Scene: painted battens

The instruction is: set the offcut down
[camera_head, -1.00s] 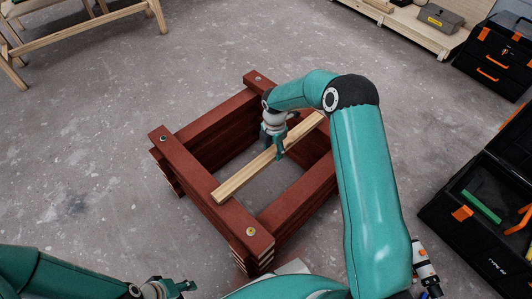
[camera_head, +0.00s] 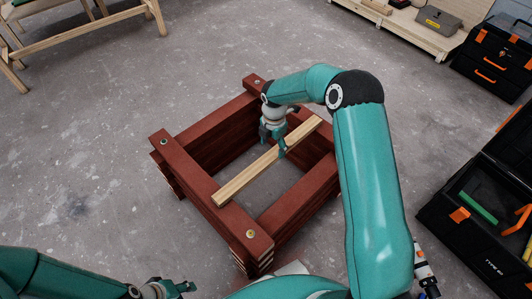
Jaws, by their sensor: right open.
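The offcut, a pale wooden batten (camera_head: 246,179), lies across the top of a dark red square timber frame (camera_head: 193,166). Its near end rests on the front-left rail and its far end reaches the opposite side, partly close to my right arm. My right gripper (camera_head: 274,143) is open over the offcut's far half, with one finger on each side or just above it; exact contact is too small to tell. My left gripper (camera_head: 180,287) is at the bottom edge, away from the frame, and its jaw opening is unclear.
An open black toolbox (camera_head: 467,227) with a green item stands at right. A black and orange case (camera_head: 492,66) and a wooden shelf (camera_head: 400,22) with a grey box are at top right. A wooden trestle (camera_head: 88,37) stands top left. The concrete floor left of the frame is clear.

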